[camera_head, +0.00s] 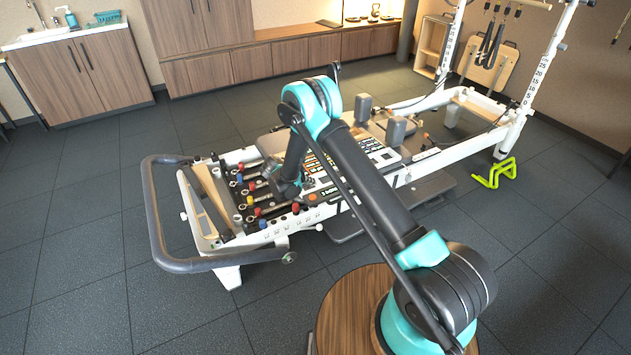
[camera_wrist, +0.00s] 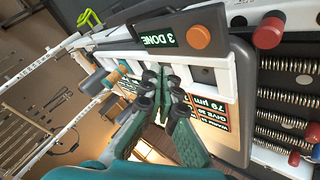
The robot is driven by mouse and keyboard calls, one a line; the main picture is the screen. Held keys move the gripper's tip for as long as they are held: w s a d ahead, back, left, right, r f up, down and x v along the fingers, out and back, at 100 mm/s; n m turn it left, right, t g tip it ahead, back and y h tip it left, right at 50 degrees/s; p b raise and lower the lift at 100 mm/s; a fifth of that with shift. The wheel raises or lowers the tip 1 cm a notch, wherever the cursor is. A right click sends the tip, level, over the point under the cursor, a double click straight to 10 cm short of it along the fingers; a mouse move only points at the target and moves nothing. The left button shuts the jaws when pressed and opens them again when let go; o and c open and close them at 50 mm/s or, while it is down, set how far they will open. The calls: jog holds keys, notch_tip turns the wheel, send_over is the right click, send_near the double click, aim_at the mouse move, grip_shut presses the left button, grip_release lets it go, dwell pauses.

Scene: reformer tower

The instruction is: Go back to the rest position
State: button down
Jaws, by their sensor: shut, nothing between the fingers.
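My gripper (camera_wrist: 160,78) is shut and empty in the wrist view, with its two dark green and black fingers close together. I cannot tell whether the fingertips touch the panel. In the head view my teal and black arm reaches over the reformer, and my gripper (camera_head: 287,188) is low beside the spring end, partly hidden by the arm.
The white reformer frame (camera_head: 430,165) spans the middle, with a dark padded bar (camera_head: 152,215) at its left end. Springs (camera_wrist: 290,95) with coloured knobs lie beside the panel. A wooden round top (camera_head: 340,310) is below my arm. A green stand (camera_head: 495,172) is on the open floor.

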jog(key=s+d+r+g+y, duration=0.15)
jog(key=s+d+r, duration=0.35)
jog(key=d+r, duration=0.55)
jog(key=s+d+r+g+y, duration=0.15)
jog(key=s+d+r, duration=0.35)
jog(key=d+r, duration=0.55)
jog(key=s+d+r+y, duration=0.1)
jog(key=s+d, duration=0.2)
jog(key=s, duration=0.6)
jog(key=s+d+r+y, duration=0.1)
jog(key=s+d+r, duration=0.1)
jog(key=s, duration=0.7)
jog(key=s+d+r+y, duration=0.1)
jog(key=s+d+r, duration=0.1)
jog(key=s, duration=0.7)
jog(key=shift+s+d+t+y, duration=0.3)
jog(key=shift+d, duration=0.55)
